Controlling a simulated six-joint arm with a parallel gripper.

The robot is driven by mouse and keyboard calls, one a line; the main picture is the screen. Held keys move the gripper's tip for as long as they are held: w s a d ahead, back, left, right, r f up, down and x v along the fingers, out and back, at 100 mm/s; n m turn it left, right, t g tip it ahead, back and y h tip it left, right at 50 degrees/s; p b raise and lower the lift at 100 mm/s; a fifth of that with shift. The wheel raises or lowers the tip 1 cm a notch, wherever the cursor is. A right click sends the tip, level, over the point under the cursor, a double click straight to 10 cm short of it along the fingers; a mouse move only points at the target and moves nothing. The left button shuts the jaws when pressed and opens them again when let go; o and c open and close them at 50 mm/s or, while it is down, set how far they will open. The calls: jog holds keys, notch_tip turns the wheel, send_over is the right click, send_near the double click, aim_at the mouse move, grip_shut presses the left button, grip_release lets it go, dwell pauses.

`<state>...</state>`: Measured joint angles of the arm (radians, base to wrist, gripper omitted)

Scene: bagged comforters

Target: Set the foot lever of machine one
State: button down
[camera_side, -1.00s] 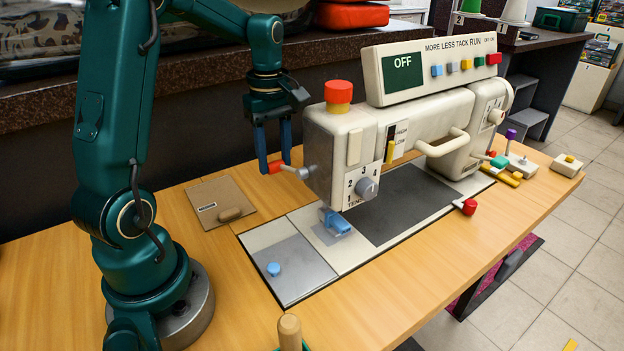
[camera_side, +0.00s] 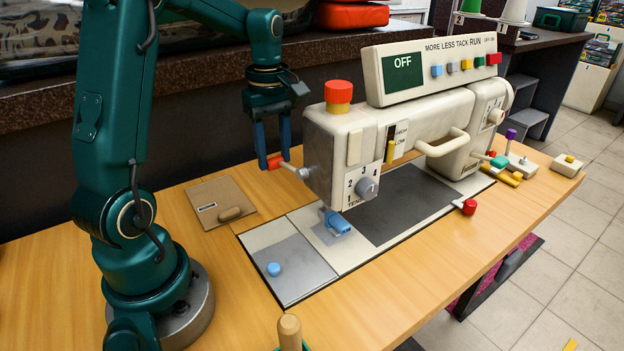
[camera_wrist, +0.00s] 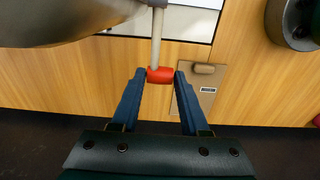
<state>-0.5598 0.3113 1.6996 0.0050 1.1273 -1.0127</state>
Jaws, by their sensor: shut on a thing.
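The sewing machine (camera_side: 420,120) stands on the table, with a display reading OFF. A short grey lever with a red tip (camera_side: 274,161) sticks out from the left end of its head. The red tip also shows in the wrist view (camera_wrist: 160,75), between my fingertips. My gripper (camera_side: 273,160) reaches down from above and is shut on this red tip; it also shows in the wrist view (camera_wrist: 160,80). The blue presser foot (camera_side: 337,223) sits under the head, near the plate; whether it touches is unclear.
A brown panel with a wooden knob (camera_side: 222,198) lies left of the machine. A red-topped knob (camera_side: 338,92) stands on the head, close to my gripper. A wooden peg (camera_side: 290,330) stands at the front.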

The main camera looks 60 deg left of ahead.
aim_at(275, 159)
jog(key=shift+d+r, duration=0.2)
jog(key=shift+r, duration=0.45)
jog(key=shift+d+r+y, duration=0.2)
jog(key=shift+r+y, duration=0.1)
jog(key=shift+r, duration=0.05)
jog(key=shift+d+r+y, duration=0.25)
jog(key=shift+r+y, duration=0.2)
jog(key=shift+y, duration=0.15)
jog(key=shift+d+r+y, duration=0.2)
jog(key=shift+r+y, duration=0.2)
jog(key=shift+y, duration=0.2)
jog(key=shift+d+r, duration=0.8)
jog(key=shift+r, duration=0.25)
jog(key=shift+s, duration=0.1)
jog(key=shift+c, duration=2)
grip_release()
